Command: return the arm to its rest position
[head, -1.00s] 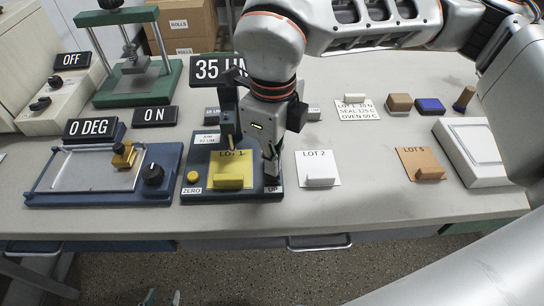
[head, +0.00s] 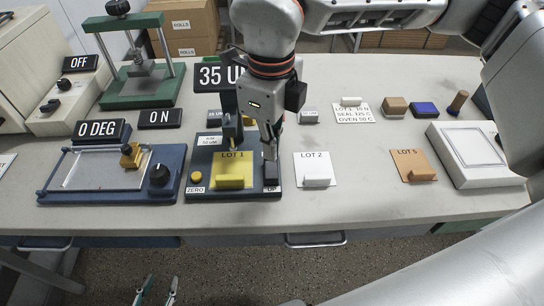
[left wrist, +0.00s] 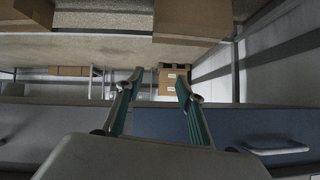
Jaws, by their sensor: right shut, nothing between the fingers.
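My right arm reaches in from the upper right in the head view. Its gripper (head: 270,153) is shut and empty, pointing down over the right side of the blue thickness gauge (head: 233,194), just above or at the dark UP key (head: 272,172); I cannot tell whether it touches. The yellow LOT 1 sheet (head: 233,160) lies on the gauge, and the display (head: 221,76) above, partly hidden by my arm, starts with 35. My left gripper (head: 157,289) hangs low in front of the bench. Its green fingers stand apart and empty, as the left wrist view (left wrist: 157,85) also shows.
Left on the bench are a blue coater (head: 110,192) with a 0 DEG sign and a green press (head: 140,92). Right are the LOT 2 card (head: 313,164), LOT 5 card (head: 409,160) and a white plate device (head: 480,163). The front middle is clear.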

